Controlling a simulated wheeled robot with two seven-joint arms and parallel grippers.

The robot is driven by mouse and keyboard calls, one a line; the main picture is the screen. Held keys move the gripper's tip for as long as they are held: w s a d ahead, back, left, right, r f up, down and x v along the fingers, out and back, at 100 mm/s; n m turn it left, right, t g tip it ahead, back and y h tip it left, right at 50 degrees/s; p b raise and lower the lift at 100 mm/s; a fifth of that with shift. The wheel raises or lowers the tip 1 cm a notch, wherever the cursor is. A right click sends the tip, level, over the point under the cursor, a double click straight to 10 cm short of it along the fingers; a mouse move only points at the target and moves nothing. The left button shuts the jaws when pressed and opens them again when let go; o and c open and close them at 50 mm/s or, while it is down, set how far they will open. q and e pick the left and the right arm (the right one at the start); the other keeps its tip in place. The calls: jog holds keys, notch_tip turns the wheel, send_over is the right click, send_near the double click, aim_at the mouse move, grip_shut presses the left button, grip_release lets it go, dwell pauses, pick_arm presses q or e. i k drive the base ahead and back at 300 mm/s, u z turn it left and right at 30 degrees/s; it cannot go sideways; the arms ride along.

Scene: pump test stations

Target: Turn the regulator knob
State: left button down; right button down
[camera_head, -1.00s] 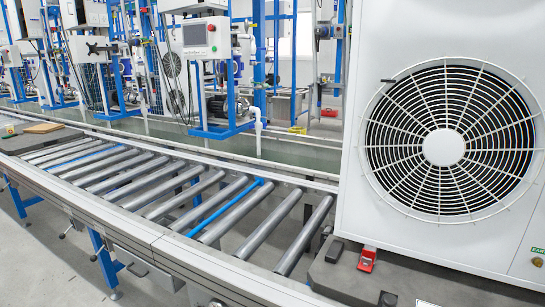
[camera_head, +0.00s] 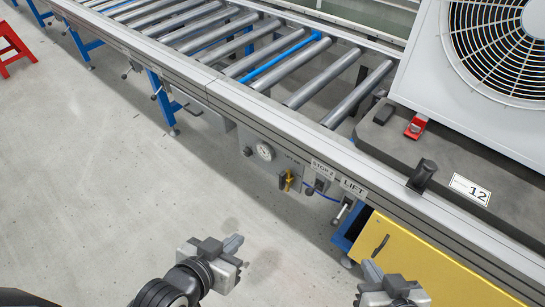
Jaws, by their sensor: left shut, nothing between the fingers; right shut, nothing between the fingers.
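A grey panel (camera_head: 272,165) is fixed under the front rail of the roller conveyor. It carries a round white gauge (camera_head: 264,151), a small dark knob (camera_head: 247,152) at the gauge's left and a yellow handle (camera_head: 286,180) below right. The dark knob looks like the regulator knob, but it is too small to be sure. My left gripper (camera_head: 234,252) is shut and empty, below the panel in the picture and apart from it. My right gripper (camera_head: 392,290) is shut and empty at the bottom edge, right of the panel and partly cut off.
Signs reading STOP 2 (camera_head: 322,170) and LIFT (camera_head: 353,188) sit right of the panel, with small levers below. A yellow cabinet (camera_head: 400,255) stands under the conveyor (camera_head: 215,88) at right. A fan unit (camera_head: 440,70) stands on top.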

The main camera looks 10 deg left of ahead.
aim_at(247, 152)
jog(key=z, duration=2.9)
jog(key=k, duration=1.15)
jog(key=u, duration=2.05)
jog(key=i, duration=1.05)
jog(key=u, duration=0.05)
